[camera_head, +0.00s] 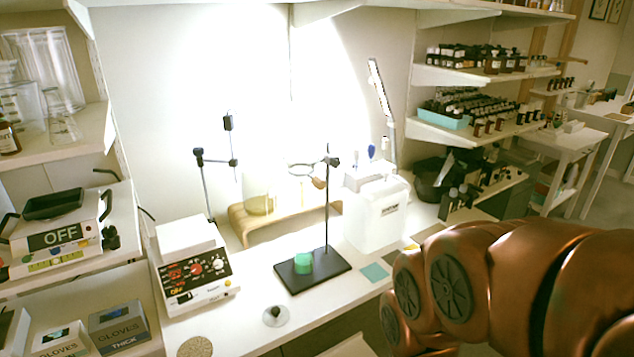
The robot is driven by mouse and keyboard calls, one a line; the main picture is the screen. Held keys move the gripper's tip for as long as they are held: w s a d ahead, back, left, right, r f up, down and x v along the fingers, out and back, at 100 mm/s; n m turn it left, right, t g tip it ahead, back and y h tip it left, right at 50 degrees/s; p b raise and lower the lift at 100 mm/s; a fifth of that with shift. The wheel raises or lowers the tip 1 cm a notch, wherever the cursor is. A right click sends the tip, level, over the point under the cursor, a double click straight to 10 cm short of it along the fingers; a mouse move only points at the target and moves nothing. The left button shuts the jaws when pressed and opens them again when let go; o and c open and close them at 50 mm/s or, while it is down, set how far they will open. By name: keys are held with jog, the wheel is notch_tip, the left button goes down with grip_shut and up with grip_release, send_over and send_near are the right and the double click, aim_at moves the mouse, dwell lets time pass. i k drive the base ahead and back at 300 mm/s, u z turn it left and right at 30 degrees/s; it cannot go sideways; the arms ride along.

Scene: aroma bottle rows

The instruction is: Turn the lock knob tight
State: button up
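A ring stand stands on the bench, with a black base plate (312,269) and an upright rod (327,212). Near the rod's top is a small dark clamp (332,160), and a ring (301,169) reaches left from it. A lock knob may be part of this clamp; it is too small to tell its shape or how tight it is. A green object (303,264) rests on the base plate. My copper-coloured arm fills the lower right, right of the stand. My gripper is out of view.
A white device with knobs (195,268) stands left of the stand. A white container (376,213) stands close to its right, and a wooden riser (240,225) is behind. Shelves of bottles (480,57) are at right.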

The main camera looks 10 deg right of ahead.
aim_at(335, 161)
jog(key=z, duration=1.25)
jog(key=i, duration=0.45)
jog(key=u, duration=2.45)
